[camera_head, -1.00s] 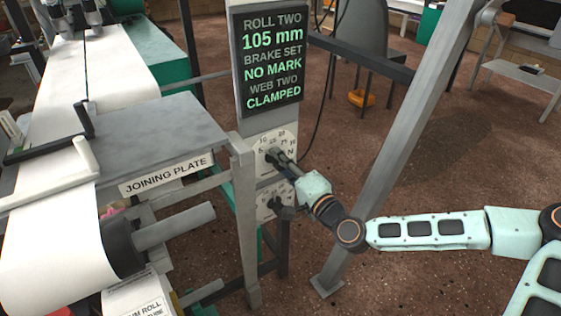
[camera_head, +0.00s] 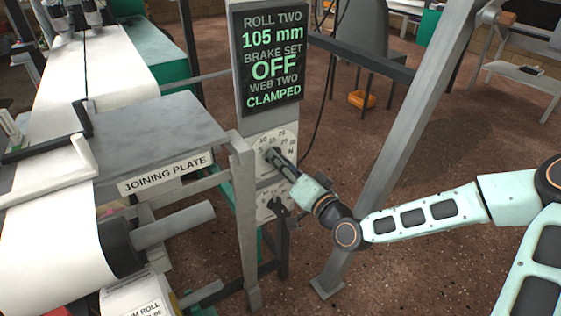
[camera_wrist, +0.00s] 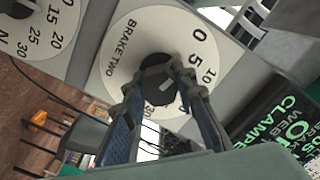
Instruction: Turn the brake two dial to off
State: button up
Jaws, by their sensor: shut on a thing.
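The brake two dial is a pale round plate (camera_head: 285,133) on the grey post, below the screen. The wrist view shows its face (camera_wrist: 118,60) close up, with BRAKE TWO lettering and numbers. Its dark centre knob (camera_wrist: 155,86) carries a short pale mark. My gripper (camera_head: 271,154) reaches the dial from the lower right. In the wrist view its two fingers (camera_wrist: 154,78) are shut on the knob, one on each side, and hide part of it and the scale. The screen (camera_head: 267,57) reads BRAKE SET OFF.
A second, similar dial (camera_head: 265,208) sits just below, partly hidden by my gripper and a dark post. The joining plate (camera_head: 165,175) table stands to the left. A slanted grey beam (camera_head: 400,150) stands right of the dial, close to my arm.

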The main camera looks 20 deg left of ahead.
dwell(0.3)
jog(key=o, duration=1.2)
jog(key=v, duration=0.7)
jog(key=shift+s+d, duration=0.15)
jog(key=shift+s, duration=0.05)
